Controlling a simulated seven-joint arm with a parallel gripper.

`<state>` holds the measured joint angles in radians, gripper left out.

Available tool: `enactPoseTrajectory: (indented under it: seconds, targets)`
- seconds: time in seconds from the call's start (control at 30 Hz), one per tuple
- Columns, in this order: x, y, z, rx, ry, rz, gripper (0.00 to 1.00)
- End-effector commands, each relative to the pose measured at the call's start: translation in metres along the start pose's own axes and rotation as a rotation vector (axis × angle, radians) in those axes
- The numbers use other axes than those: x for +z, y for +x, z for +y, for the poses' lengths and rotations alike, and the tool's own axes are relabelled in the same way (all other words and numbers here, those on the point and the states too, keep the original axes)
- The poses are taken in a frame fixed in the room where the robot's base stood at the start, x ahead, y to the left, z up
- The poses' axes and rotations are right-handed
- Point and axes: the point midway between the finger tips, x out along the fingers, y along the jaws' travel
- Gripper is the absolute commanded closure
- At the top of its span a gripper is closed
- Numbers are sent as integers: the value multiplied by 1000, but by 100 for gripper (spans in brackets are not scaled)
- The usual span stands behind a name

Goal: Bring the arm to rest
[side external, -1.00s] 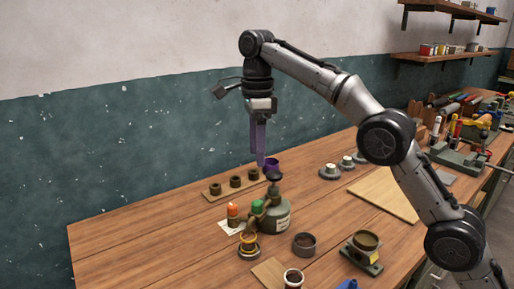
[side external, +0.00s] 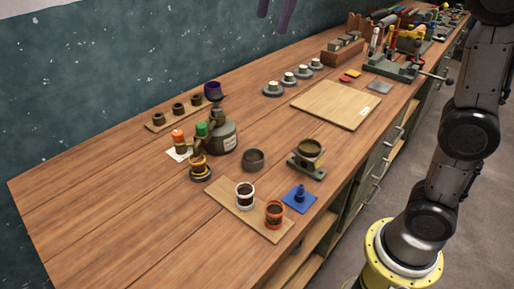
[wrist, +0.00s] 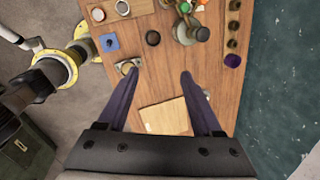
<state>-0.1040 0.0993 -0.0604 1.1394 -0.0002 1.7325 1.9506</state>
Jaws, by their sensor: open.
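My gripper (wrist: 158,77) is open and empty in the wrist view, its two purple fingers spread apart high above the bench. In the side view only the purple finger ends (side external: 274,14) show at the top edge, and the rest of the gripper is out of frame. Below it is the wooden bench (side external: 110,185). A purple cup (side external: 212,91) stands at the right end of a strip with several dark rings (side external: 178,109), apart from my fingers. It also shows at the right in the wrist view (wrist: 233,61).
White and orange-rimmed cups (side external: 274,213) stand at the front. The air around my gripper looks clear.

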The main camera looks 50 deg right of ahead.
Motion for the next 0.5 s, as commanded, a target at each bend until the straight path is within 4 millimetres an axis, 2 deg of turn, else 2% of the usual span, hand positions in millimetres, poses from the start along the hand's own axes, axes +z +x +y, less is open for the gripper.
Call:
enactPoseTrajectory:
  seconds: [0.03,0.1,0.27,0.37,0.5]
  targets:
    - [-11,-5,18,-18,-50,-4,33]
    - [-23,-6,38,-44,-136,-7,33]
    - [-49,5,87,-98,-363,-3,33]
    - [-64,21,117,-129,-523,8,33]
    - [-81,52,158,-169,-770,35,33]
